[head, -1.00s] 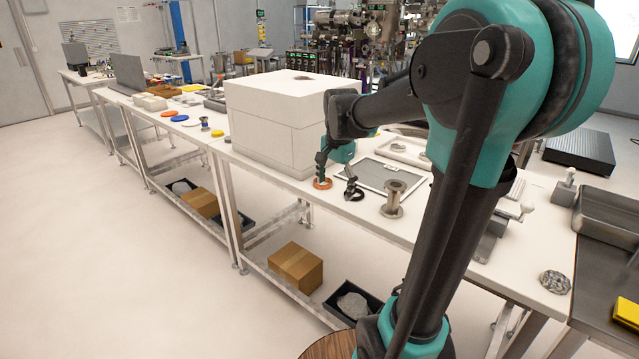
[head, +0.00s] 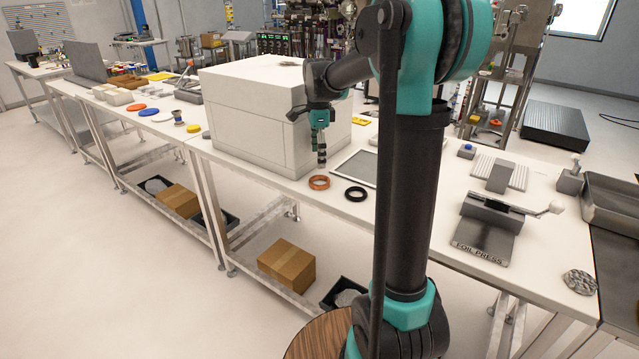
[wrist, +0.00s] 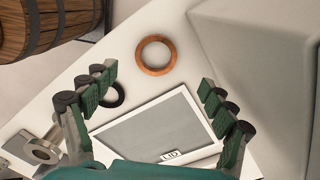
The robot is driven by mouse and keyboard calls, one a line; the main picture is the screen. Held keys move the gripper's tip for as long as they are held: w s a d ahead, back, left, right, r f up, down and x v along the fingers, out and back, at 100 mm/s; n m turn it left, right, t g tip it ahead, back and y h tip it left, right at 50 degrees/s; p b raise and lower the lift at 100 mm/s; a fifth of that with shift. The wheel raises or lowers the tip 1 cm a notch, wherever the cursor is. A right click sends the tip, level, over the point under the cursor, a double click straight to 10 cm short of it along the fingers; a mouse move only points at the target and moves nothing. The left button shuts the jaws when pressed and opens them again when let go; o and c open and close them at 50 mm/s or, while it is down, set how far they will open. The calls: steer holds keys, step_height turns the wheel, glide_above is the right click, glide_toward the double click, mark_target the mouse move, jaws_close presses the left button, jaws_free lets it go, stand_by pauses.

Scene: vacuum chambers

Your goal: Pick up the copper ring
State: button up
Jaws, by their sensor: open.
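The copper ring (head: 319,187) lies flat on the white bench, near its front edge and beside the large white box. In the wrist view the copper ring (wrist: 140,56) lies just beyond the fingertips, roughly centred between them. My gripper (head: 321,162) is above and slightly behind the ring in the head view, its fingers pointing down and seen overlapping. In the wrist view my gripper (wrist: 157,80) is wide open with nothing between its fingers.
A black ring (head: 356,199) lies right of the copper ring, partly hidden by a finger in the wrist view. The white box (head: 245,125) stands close on the left. A grey framed panel marked LID (wrist: 150,130) lies nearby. A foil press (head: 485,238) stands further right.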

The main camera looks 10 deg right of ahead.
mark_target(319, 176)
steer(key=shift+s+d+f, duration=0.1)
steer(key=shift+s+f, duration=0.05)
steer(key=shift+f, duration=1.8)
steer(key=shift+s+f, duration=0.15)
steer(key=shift+f, duration=1.75)
steer(key=shift+c, duration=0.5)
steer(key=c, duration=1.3)
steer(key=shift+r, duration=0.1)
